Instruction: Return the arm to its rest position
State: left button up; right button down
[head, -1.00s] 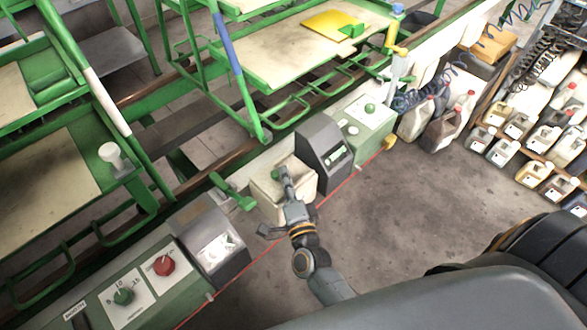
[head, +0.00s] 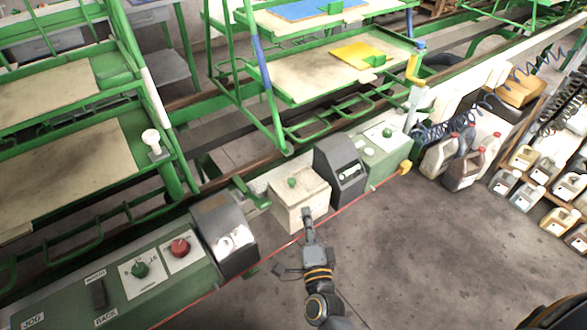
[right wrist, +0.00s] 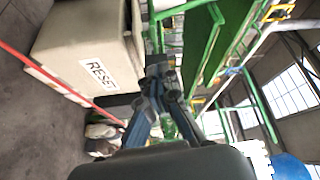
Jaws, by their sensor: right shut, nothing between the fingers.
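My right gripper (head: 306,214) is in front of the cream box (head: 300,196) with a green button (head: 292,182) on top. Its fingers are together with nothing between them. In the head view its tip overlaps the front face of the box; I cannot tell whether it touches. In the right wrist view the closed fingers (right wrist: 158,68) point away from the camera, and the box's RESET label (right wrist: 98,74) shows to their left. My left gripper is not in view.
A green control panel (head: 110,283) with a red knob (head: 180,247) stands at the lower left. A dark grey unit (head: 341,170) is right of the box. Several jugs (head: 470,165) stand at the right. The concrete floor (head: 420,240) is open.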

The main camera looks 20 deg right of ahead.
jog(key=s+a+f+n+g+y, duration=0.1)
jog(key=s+f+n+g+y, duration=0.2)
jog(key=f, duration=0.6)
jog(key=s+a+f+n+g, duration=0.15)
jog(key=s+f+n, duration=0.3)
jog(key=f, duration=0.45)
jog(key=s+f+n+g+y, duration=0.2)
jog(key=s+f+n+g, duration=0.15)
jog(key=f, duration=0.55)
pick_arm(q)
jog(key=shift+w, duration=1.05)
pick_arm(e)
jog(key=s+d+f+n+g, duration=0.3)
jog(key=s+f, duration=0.2)
jog(key=s, duration=0.5)
jog(key=s+d+f+n+g+h, duration=0.1)
jog(key=s+d+f+n+g, duration=0.1)
jog(key=s+f, duration=0.4)
jog(key=s+d+f+n+g+h, duration=0.1)
jog(key=s+d+f+n+g, duration=0.2)
jog(key=s, duration=1)
notch_tip(320, 180, down, 4)
jog(key=shift+s+d+r+n+g, duration=0.25)
jog(key=shift+s+d+n+g, duration=0.1)
jog(key=shift+d+g, duration=0.6)
jog(key=shift+d, duration=0.1)
